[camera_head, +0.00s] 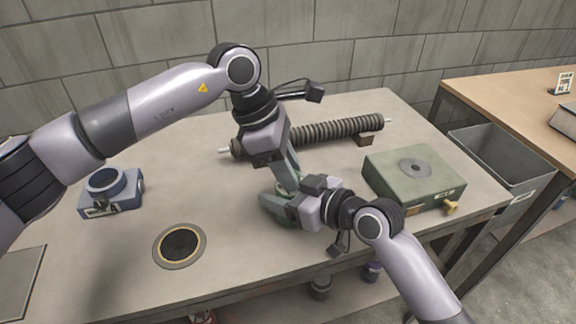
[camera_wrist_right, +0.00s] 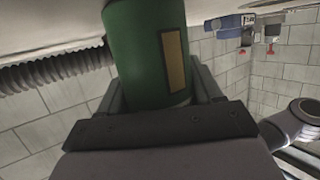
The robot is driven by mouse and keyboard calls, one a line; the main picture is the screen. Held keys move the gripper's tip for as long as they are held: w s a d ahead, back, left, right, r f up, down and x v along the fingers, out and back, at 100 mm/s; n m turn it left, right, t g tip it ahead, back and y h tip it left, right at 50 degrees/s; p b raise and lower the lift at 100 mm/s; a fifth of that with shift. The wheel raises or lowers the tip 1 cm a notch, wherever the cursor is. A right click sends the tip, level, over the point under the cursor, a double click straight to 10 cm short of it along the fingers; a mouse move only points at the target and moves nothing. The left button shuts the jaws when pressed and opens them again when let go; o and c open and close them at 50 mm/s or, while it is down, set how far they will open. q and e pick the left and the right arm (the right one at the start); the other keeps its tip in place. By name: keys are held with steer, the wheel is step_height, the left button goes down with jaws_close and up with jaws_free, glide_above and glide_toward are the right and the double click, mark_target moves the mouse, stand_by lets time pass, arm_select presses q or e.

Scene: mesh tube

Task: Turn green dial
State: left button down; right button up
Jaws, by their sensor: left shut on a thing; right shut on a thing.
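A green cylinder (camera_wrist_right: 143,50) with a tan strip on its side fills the middle of the right wrist view. My right gripper (camera_wrist_right: 160,88) is shut on it, one finger on each side. In the head view the green piece (camera_head: 282,216) shows low at the middle of the table, largely covered by my right gripper (camera_head: 277,207). My left gripper (camera_head: 288,180) reaches down from above to the same spot and is shut there; its fingertips and exact contact are hidden. I cannot tell a separate dial on the green piece.
A green box (camera_head: 438,181) with a grey disc on top and a brass knob stands right. A ribbed tube (camera_head: 335,131) lies behind my grippers. A blue device (camera_head: 122,203) and a black round plate (camera_head: 180,246) are left. A grey bin (camera_head: 509,178) stands beyond the table's right edge.

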arm_select(q)
steer(key=shift+n, duration=0.6)
steer(key=shift+t, duration=0.3)
steer(key=c, duration=0.8)
jaws_free()
steer(key=shift+s, duration=0.1)
steer(key=shift+r, duration=0.1)
steer(key=v, duration=0.8)
steer(key=shift+a, duration=0.15)
